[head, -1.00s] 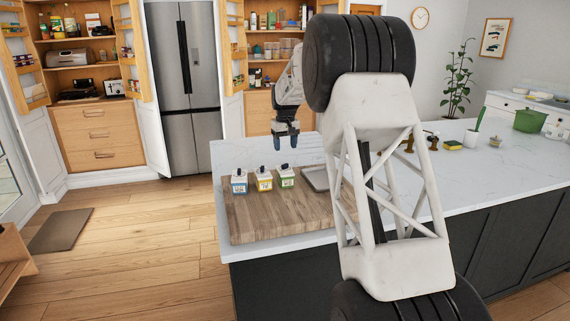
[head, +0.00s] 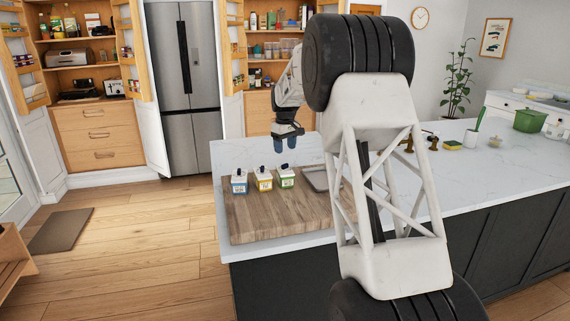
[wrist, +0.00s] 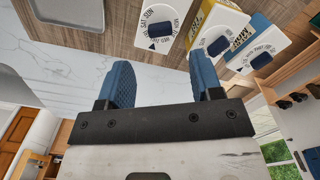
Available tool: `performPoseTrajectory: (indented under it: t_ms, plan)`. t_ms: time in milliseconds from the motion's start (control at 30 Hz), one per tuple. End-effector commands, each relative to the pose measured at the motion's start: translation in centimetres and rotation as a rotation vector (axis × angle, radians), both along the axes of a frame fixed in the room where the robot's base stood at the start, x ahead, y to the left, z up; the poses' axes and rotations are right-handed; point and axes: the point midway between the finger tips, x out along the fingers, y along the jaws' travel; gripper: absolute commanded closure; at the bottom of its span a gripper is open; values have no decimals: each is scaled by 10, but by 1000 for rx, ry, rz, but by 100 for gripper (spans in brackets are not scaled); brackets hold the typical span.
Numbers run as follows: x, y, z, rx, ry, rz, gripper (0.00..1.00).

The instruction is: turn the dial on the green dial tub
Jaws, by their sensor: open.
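The green dial tub (head: 286,178) stands on the wooden board, rightmost of three small tubs in the head view. It has a white top with a dark dial; in the wrist view its white top (wrist: 172,14) has day lettering around a dark blue dial knob. My gripper (head: 285,144) is above and a little behind the tub, fingers pointing down. It also shows in the wrist view (wrist: 163,82), with its two blue fingers spread and nothing between them. It is apart from the tub.
A yellow tub (head: 264,181) and a blue tub (head: 239,183) stand in a row to the left of the green one. A grey tray (head: 315,179) lies to the right. The wooden board (head: 275,220) is bare in front of the tubs.

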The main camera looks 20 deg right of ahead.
Motion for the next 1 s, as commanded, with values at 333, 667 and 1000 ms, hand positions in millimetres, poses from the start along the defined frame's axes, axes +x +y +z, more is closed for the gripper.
performPoseTrajectory:
  t_ms: [333,667,1000]
  plan:
    - [0,0,-36,0,0,0,40]
    - [0,0,-68,0,0,-1,40]
    - [0,0,-72,0,0,-1,40]
